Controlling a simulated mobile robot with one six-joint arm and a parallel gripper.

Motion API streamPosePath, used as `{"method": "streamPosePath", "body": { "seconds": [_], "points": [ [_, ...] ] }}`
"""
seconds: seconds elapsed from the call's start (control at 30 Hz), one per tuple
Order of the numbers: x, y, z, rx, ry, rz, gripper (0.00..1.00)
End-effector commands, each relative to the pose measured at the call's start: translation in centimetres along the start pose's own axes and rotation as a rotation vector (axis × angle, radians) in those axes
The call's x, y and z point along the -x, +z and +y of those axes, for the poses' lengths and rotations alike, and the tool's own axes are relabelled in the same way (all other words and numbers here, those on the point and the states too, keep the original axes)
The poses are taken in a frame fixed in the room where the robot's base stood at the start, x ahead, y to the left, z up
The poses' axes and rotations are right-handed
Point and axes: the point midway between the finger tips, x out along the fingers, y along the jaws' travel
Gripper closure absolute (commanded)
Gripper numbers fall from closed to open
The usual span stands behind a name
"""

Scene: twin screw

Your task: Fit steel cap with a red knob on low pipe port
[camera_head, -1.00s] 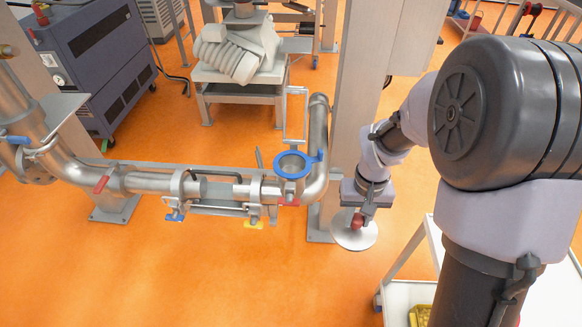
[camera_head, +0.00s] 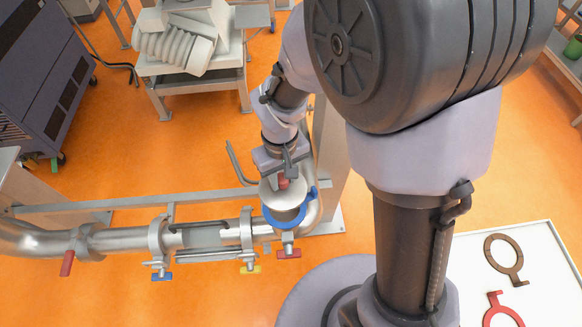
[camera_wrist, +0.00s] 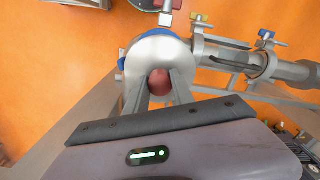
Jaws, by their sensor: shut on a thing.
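The steel cap (camera_head: 273,193) is a pale round disc with a red knob (camera_head: 284,184) on top. My gripper (camera_head: 286,177) is shut on the knob and holds the cap. In the wrist view the knob (camera_wrist: 159,82) sits between my two fingers, with the grey cap (camera_wrist: 160,48) beyond it. The low pipe port (camera_head: 291,216) has a blue ring around its mouth. The cap overlaps the port's far side in the head view and leaves part of the opening visible. The blue ring (camera_wrist: 122,60) shows past the cap's edge in the wrist view. I cannot tell whether they touch.
A horizontal steel pipe (camera_head: 120,240) runs left from the port. Red (camera_head: 289,253), yellow (camera_head: 250,268) and blue (camera_head: 162,276) handles hang below it. An upright post (camera_head: 332,165) stands right behind the port. A white tray top (camera_head: 470,285) with flat rings lies at the right.

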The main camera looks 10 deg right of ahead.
Motion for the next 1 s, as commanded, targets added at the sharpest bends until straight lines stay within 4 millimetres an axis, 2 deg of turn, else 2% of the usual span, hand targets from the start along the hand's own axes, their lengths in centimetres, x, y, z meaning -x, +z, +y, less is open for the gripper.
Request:
{"method": "streamPosePath", "body": {
  "seconds": [0.27,1.0],
  "points": [
    [-1.6,0.0,0.0,0.001,0.000,0.001,1.00],
    [-9.3,0.0,0.0,0.000,0.000,0.001,1.00]
  ]
}}
